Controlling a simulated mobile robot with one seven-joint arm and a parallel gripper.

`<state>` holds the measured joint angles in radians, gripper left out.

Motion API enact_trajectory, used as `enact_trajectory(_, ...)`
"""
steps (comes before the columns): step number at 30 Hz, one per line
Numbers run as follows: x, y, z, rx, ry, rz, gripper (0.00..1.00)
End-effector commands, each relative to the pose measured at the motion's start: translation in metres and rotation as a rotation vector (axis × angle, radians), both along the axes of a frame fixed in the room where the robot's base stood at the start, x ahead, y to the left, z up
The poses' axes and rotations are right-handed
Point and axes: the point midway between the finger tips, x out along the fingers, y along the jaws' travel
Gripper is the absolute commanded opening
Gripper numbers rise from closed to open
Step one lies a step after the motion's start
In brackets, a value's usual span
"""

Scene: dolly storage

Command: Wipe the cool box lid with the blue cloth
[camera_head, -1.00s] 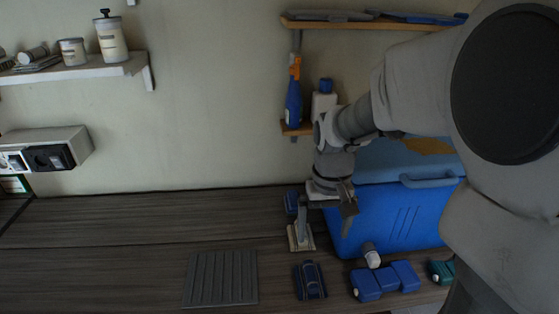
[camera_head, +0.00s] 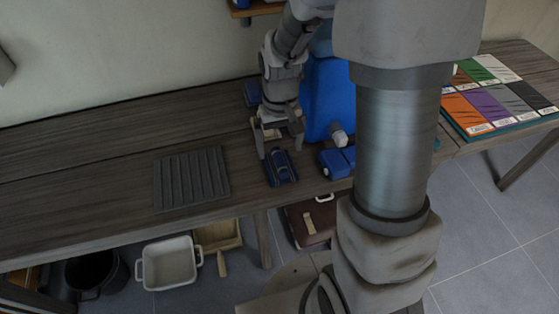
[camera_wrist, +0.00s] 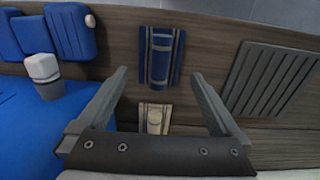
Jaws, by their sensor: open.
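The blue cloth (camera_head: 281,167), a folded dark blue piece with pale stripes, lies on the bench in the head view. In the wrist view the cloth (camera_wrist: 161,57) lies just beyond the fingertips, between their lines. My gripper (camera_head: 280,147) is open and empty, pointing down close behind the cloth; its spread fingers also show in the wrist view (camera_wrist: 159,77). The blue cool box (camera_head: 327,97) stands to the right of the gripper, partly hidden by my arm. Its lid is mostly hidden in the head view. The box's blue side (camera_wrist: 35,135) fills the lower left of the wrist view.
A beige piece (camera_wrist: 154,118) lies between the fingers' bases, near the cloth. A ribbed grey mat (camera_head: 191,179) lies left. The bench's far left is clear.

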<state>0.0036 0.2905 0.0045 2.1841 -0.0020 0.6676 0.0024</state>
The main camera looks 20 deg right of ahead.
Motion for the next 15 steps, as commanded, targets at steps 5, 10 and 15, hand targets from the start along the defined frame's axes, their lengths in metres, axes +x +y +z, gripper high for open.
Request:
enact_trajectory(5,-0.001,0.000,-0.034,0.000,0.003,0.000,1.00)
enact_trajectory(10,0.000,0.000,-0.051,0.000,0.001,0.000,1.00)
enact_trajectory(15,0.000,0.000,-0.056,0.000,0.000,0.000,1.00)
